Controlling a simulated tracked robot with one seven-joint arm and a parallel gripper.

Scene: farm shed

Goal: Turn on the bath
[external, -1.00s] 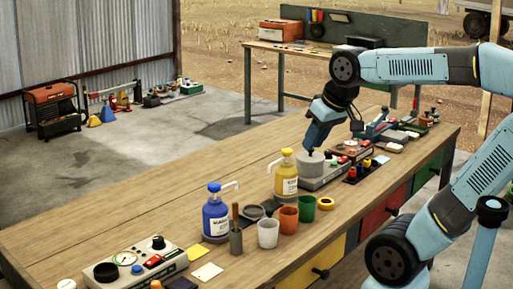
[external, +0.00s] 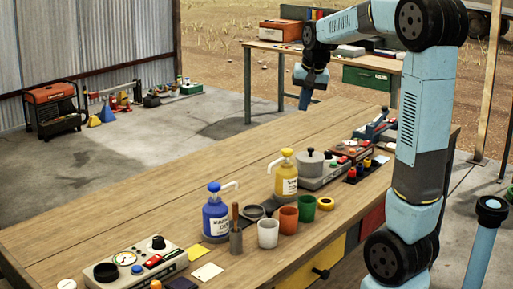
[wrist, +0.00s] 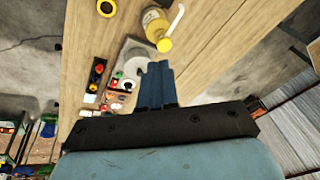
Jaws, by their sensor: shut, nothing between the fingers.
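A grey unit with a round lidded pot (external: 311,163) stands on the bench behind the yellow pump bottle. It looks like the bath. Its low housing extends to the right of the pot, with small controls too small to read. My gripper (external: 304,106) points down, high above the far side of the bench and apart from the unit. It also shows in the wrist view (wrist: 156,66), with its blue fingers together and empty.
A yellow pump bottle (external: 286,176), a blue pump bottle (external: 216,218) and several cups stand in front of the pot. A black block with coloured buttons (external: 354,174) sits to its right. A control box with a gauge (external: 137,268) is at the near left. The bench's far left is clear.

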